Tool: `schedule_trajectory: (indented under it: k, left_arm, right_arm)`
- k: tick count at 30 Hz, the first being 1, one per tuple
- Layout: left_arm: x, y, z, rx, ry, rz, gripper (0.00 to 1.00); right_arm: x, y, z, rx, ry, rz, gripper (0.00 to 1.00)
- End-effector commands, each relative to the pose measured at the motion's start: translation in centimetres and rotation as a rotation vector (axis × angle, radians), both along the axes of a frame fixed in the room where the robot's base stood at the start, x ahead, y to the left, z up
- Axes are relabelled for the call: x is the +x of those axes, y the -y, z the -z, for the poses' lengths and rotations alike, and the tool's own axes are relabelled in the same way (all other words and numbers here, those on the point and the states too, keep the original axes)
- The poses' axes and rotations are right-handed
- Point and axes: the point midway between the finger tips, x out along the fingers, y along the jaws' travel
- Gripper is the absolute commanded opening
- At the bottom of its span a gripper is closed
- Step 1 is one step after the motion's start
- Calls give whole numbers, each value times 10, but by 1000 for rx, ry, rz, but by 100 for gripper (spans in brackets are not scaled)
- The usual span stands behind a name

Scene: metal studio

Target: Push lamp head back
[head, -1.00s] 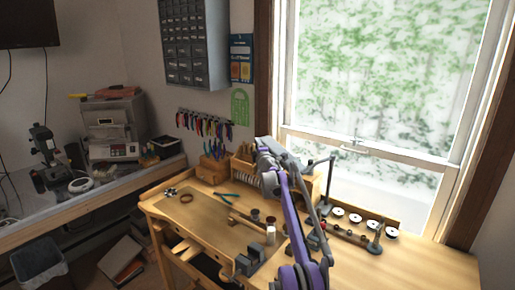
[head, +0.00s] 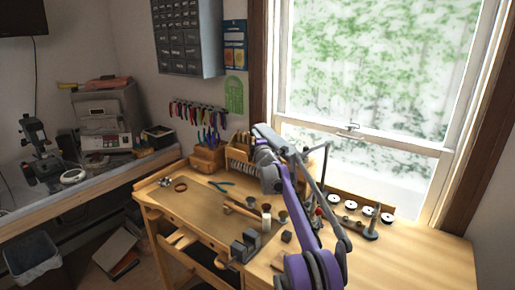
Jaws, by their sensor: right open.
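A grey jointed linkage (head: 325,195) runs up beside my purple right arm, and it looks like the lamp's arm. The long grey piece at its top (head: 272,135) appears to be the lamp head, tilted down to the right. My right gripper (head: 263,155) is at the far end of the purple arm, close under that grey piece. It is open, with its fingers small and partly hidden. I cannot tell whether it touches the lamp head. My left gripper is not in view.
The wooden workbench (head: 400,260) holds a vise (head: 245,245), pliers (head: 221,186), small jars and a wooden tool rack (head: 207,159). A thin dark stand (head: 323,175) and a row of discs (head: 351,205) stand by the window. The bench's right side is clear.

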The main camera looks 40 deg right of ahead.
Motion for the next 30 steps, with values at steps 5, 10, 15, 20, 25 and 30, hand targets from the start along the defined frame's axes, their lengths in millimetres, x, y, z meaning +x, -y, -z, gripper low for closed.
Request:
schedule_trajectory:
  k: [5, 10, 15, 20, 25, 30]
  left_arm:
    - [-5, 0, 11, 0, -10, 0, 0]
    - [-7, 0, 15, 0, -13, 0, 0]
    - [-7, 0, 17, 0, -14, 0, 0]
    - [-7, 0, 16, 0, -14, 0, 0]
    - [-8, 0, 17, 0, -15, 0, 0]
    - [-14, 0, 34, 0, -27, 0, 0]
  right_arm:
    - [-23, -9, 2, 2, -1, 1, 59]
    - [-37, -15, 1, 0, -1, 1, 59]
    - [-42, -17, 0, 0, 0, 1, 59]
    - [-42, -17, -1, 0, 0, 1, 59]
    - [-43, -18, 0, 20, 10, 0, 43]
    - [-65, -26, 8, 344, 180, -1, 12]
